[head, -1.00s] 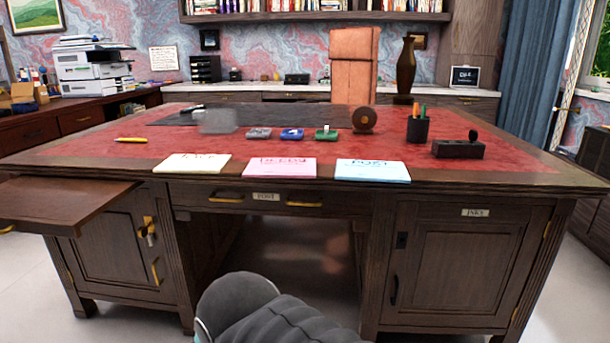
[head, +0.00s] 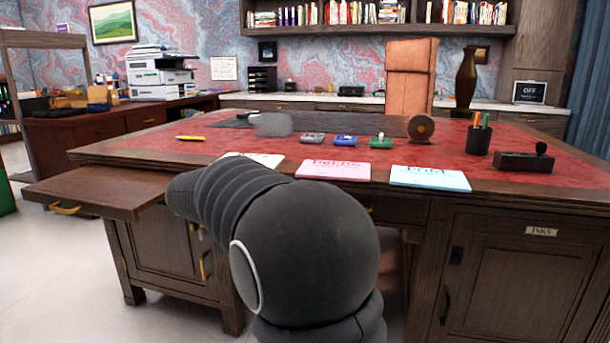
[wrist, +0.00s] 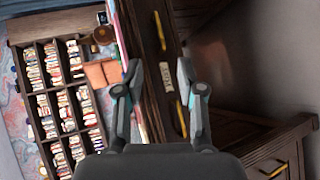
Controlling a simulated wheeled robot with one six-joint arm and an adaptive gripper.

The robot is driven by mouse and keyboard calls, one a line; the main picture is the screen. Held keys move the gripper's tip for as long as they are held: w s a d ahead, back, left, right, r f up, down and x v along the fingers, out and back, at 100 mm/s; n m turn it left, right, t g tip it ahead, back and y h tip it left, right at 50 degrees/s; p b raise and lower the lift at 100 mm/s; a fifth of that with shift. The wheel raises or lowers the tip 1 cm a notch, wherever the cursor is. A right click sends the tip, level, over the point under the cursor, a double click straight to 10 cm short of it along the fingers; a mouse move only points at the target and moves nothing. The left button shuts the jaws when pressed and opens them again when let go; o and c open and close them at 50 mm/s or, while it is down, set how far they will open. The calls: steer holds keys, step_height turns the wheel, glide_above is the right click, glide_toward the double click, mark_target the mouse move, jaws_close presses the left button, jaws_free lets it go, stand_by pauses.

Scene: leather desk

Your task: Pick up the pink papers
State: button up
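The pink papers (head: 333,169) lie flat at the front edge of the desk top in the head view, with dark writing on them. They lie between white papers (head: 250,159), partly hidden by my arm, and light blue papers (head: 430,178). My gripper (wrist: 158,72) is open and empty in the wrist view, facing the desk's front, with a labelled drawer (wrist: 167,75) beyond its fingers. The wrist picture is turned on its side. My arm hides the gripper in the head view.
Three small stamp-like items (head: 345,141), a round brown object (head: 421,128), a pen cup (head: 479,139) and a dark block with a knob (head: 524,161) stand behind the papers. A pulled-out board (head: 100,190) juts from the desk's left.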

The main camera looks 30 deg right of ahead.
steer(key=w+d+r+h, duration=0.1)
steer(key=w+h, duration=0.3)
steer(key=w, duration=0.4)
steer(key=d, duration=1.3)
steer(key=shift+s+d+r+m+g+b, duration=0.25)
steer(key=shift+d+m+g+b, duration=0.05)
steer(key=shift+d, duration=0.1)
jaws_close()
